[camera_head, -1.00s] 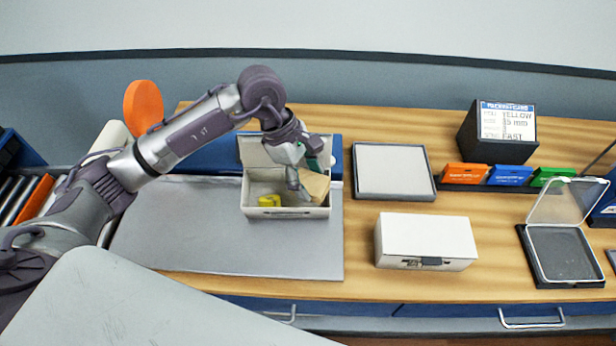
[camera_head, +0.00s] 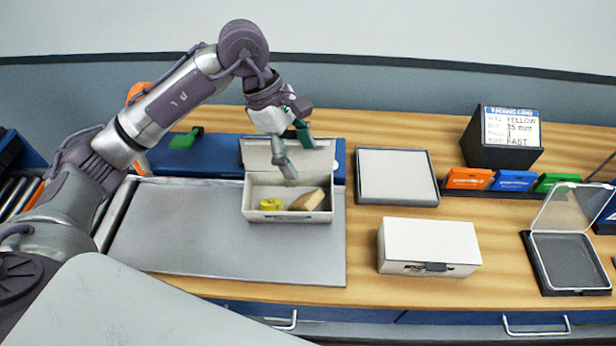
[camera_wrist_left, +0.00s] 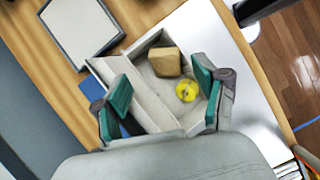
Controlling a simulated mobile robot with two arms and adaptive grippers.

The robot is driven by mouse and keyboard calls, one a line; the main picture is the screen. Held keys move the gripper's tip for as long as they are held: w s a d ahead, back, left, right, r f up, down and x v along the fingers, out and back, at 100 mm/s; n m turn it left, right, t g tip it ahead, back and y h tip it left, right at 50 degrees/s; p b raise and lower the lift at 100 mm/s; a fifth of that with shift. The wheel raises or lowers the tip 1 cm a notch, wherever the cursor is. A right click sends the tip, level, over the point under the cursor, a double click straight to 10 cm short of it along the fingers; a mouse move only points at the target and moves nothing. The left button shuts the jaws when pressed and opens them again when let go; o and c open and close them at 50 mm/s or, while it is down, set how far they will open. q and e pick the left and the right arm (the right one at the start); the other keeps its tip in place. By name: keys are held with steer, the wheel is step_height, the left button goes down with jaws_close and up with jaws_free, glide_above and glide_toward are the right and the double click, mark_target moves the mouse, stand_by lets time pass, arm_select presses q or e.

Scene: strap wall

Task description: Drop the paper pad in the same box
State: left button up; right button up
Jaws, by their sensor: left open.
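The open white box (camera_head: 258,215) stands on the grey mat with its lid raised at the back. The tan paper pad (camera_head: 308,200) lies inside it at the right, tilted against the wall. A yellow roll (camera_head: 270,204) lies in the box at the left. My left gripper (camera_head: 295,158) is above the box, open and empty, apart from the pad. In the left wrist view the pad (camera_wrist_left: 165,62) and the yellow roll (camera_wrist_left: 187,91) lie in the box beyond the spread green fingertips (camera_wrist_left: 163,92). My right gripper is not in view.
A closed white box (camera_head: 428,245) stands right of the mat (camera_head: 180,230). A grey-topped tray (camera_head: 396,175) lies behind it. A clear-lidded black case (camera_head: 568,262) is open at the right. Orange, blue and green packs (camera_head: 514,180) stand before a dark card holder (camera_head: 482,148).

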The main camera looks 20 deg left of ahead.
arm_select(q)
steer(key=b+v, duration=0.1)
steer(key=v, duration=0.4)
steer(key=shift+r, duration=0.2)
steer(key=shift+f, duration=0.1)
